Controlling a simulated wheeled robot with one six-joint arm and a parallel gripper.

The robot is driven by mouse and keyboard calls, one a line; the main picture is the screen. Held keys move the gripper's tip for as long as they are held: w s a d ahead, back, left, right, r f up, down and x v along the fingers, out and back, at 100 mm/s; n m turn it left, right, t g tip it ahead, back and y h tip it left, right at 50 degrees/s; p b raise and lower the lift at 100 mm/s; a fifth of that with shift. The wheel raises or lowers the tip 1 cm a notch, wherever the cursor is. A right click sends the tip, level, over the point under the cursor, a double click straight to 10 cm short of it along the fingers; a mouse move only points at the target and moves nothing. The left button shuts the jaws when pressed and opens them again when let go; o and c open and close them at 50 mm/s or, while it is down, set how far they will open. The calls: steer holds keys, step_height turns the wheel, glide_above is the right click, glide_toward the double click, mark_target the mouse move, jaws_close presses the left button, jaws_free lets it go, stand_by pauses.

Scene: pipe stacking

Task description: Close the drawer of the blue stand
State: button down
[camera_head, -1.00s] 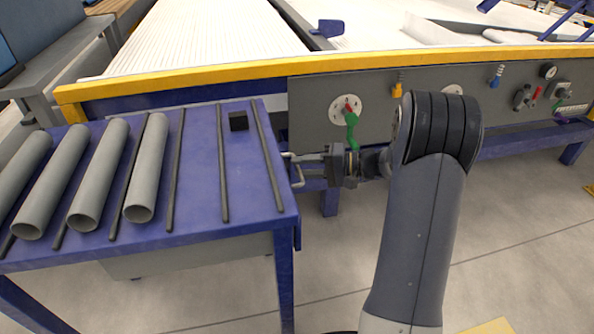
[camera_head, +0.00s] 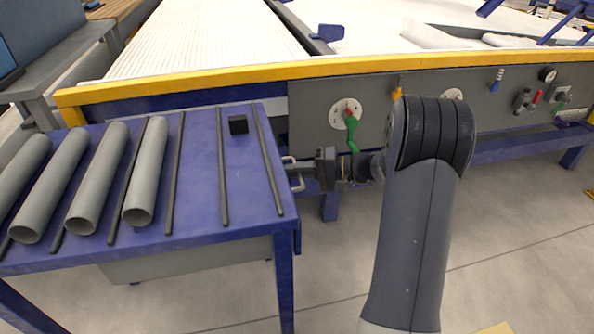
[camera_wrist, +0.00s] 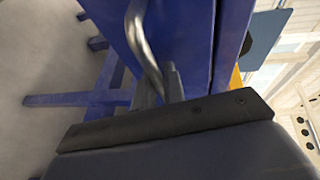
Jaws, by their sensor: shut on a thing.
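The blue stand (camera_head: 196,190) is at the left in the head view, with grey pipes lying on its top. A grey drawer body (camera_head: 190,262) shows under its top. A metal handle (camera_head: 298,188) sticks out at the stand's right side. My gripper (camera_head: 299,169) points left at this handle and is shut on it. In the wrist view the bent handle (camera_wrist: 147,50) runs down to my gripper (camera_wrist: 172,85), beside blue panels (camera_wrist: 190,40). The drawer front is mostly hidden, so I cannot tell how wide any gap is.
Several grey pipes (camera_head: 92,180) lie between dark rods on the stand, and a small black block (camera_head: 238,124) sits near its back. A long grey panel (camera_head: 400,115) with valves stands behind my arm. Open floor (camera_head: 520,230) is at the right.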

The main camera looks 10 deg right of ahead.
stand_by(0.3)
steer(key=shift+a+b, duration=0.45)
steer(key=shift+a, duration=1.55)
steer(key=c, duration=1.5)
jaws_free()
steer(key=p+v, duration=0.3)
steer(key=v, duration=0.8)
steer(key=shift+c, duration=0.3)
